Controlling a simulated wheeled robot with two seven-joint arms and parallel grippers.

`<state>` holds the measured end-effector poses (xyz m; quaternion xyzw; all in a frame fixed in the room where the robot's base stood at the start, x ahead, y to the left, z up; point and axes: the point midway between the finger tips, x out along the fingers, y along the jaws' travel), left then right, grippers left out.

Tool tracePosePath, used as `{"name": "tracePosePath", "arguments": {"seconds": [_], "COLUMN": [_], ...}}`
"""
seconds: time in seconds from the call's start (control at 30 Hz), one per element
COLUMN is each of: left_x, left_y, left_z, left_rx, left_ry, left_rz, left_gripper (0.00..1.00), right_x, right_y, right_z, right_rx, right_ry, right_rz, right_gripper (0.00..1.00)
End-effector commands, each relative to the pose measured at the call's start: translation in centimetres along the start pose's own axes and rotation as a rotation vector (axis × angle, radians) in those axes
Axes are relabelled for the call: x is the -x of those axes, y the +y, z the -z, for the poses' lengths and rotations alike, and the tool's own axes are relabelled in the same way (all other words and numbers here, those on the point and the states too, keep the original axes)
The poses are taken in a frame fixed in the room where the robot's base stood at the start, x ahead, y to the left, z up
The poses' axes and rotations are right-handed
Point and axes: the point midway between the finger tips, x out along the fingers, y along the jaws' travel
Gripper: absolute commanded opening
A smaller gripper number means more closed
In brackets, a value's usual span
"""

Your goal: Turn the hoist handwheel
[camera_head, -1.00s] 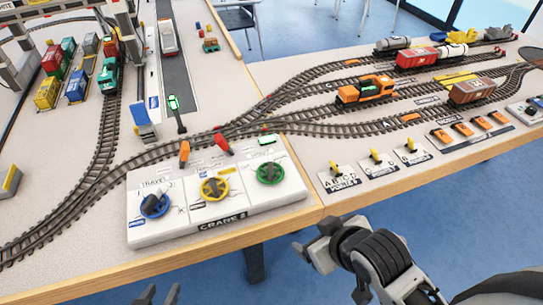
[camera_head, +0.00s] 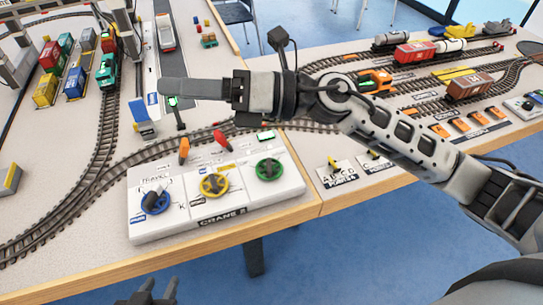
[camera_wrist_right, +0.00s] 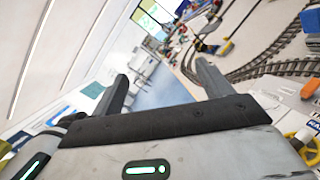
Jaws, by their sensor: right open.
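The white crane control box (camera_head: 225,215) sits at the table's front edge. It carries a blue handwheel (camera_head: 155,202), a yellow handwheel (camera_head: 214,186) and a green handwheel (camera_head: 268,169). The blue one's label seems to read TRAVEL; I cannot read which is the hoist. My right gripper (camera_head: 170,87) is raised above and behind the box, pointing left, seen edge-on. In the right wrist view its fingers (camera_wrist_right: 163,82) are apart with nothing between them; the yellow handwheel (camera_wrist_right: 308,148) shows at the lower right. My left gripper (camera_head: 157,289) is low in front of the table, fingertips apart, empty.
Tracks (camera_head: 100,170) curve around. An orange locomotive (camera_head: 375,80) is partly behind my right arm.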

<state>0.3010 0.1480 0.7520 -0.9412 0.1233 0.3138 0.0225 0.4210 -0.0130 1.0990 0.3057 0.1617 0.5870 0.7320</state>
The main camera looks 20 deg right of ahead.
Motion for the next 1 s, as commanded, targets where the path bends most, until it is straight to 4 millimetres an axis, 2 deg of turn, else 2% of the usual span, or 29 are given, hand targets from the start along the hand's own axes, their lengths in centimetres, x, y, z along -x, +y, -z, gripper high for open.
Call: {"name": "tracePosePath", "arguments": {"seconds": [0.03, 0.1, 0.17, 0.2, 0.3, 0.4, 0.47, 0.53, 0.67, 1.0], "left_x": [0.0, 0.0, 0.1, 0.1, 0.1, 0.2, 0.2, 0.3, 0.4, 0.8], "left_y": [0.0, 0.0, 0.0, 0.0, 0.1, 0.1, 0.1, 0.1, 0.1, 0.0], "left_z": [0.0, -0.1, -0.1, -0.1, -0.3, -0.3, -0.4, -0.3, -0.1, 0.2], "left_rx": [0.0, 0.0, 0.001, 0.001, 0.002, 0.003, 0.003, 0.003, 0.003, -0.001], "left_ry": [-0.001, -0.002, -0.003, -0.003, -0.006, -0.008, -0.009, -0.009, -0.008, -0.015], "left_rz": [0.0, 0.0, 0.0, -0.001, -0.001, -0.002, -0.002, -0.002, -0.002, 0.002], "left_gripper": [0.36, 0.36, 0.36, 0.36, 0.36, 0.36, 0.36, 0.36, 0.36, 0.36], "right_x": [0.8, 2.9, 5.7, 7.7, 12.6, 16.2, 17.5, 18.2, 18.1, 16.0], "right_y": [-1.4, -3.9, -6.2, -7.6, -10.2, -11.5, -11.8, -12.1, -13.0, -17.3], "right_z": [1.1, 2.9, 3.4, 3.4, 2.6, 1.5, 1.1, 1.1, 2.0, 7.3], "right_rx": [0.151, 0.317, 0.424, 0.476, 0.55, 0.575, 0.578, 0.579, 0.576, 0.574], "right_ry": [0.183, 0.44, 0.639, 0.758, 0.996, 1.145, 1.198, 1.231, 1.241, 1.238], "right_rz": [0.041, 0.109, 0.181, 0.231, 0.347, 0.431, 0.46, 0.477, 0.48, 0.476], "right_gripper": [0.78, 0.78, 0.78, 0.78, 0.78, 0.78, 0.78, 0.78, 0.78, 0.78]}}
